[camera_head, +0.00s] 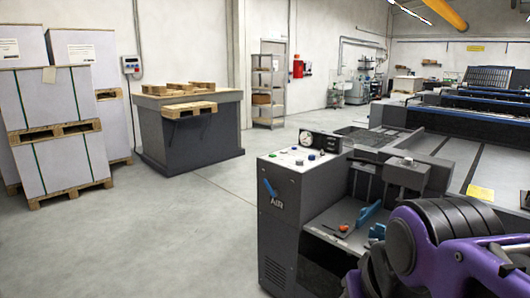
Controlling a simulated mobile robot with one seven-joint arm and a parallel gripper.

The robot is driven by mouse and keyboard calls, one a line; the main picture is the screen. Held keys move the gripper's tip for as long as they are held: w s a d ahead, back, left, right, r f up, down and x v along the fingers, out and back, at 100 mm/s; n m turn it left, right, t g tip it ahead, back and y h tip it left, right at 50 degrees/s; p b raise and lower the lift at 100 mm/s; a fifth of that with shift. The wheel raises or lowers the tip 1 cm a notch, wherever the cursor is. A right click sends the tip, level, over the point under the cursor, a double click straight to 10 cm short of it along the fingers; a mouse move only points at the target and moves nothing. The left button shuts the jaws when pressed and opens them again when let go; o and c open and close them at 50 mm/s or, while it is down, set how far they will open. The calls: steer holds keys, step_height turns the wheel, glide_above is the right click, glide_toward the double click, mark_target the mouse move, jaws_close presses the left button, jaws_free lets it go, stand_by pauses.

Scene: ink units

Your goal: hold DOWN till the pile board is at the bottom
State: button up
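A dark grey cabinet (283,215) with a blue mark and "AIR" on its side stands at the lower centre. Its sloped top panel (298,158) carries several small buttons, some green and blue, and a round gauge (308,140). I cannot read a DOWN label. I cannot tell which part is the pile board. My purple and black arm fills the lower right corner. My gripper is not visible.
Tall wrapped paper stacks (52,95) stand on pallets at the left. A dark bench (190,133) bears small wooden pallets (189,109). A long press (460,110) runs along the right. A metal shelf (269,90) stands behind. The floor left of the cabinet is clear.

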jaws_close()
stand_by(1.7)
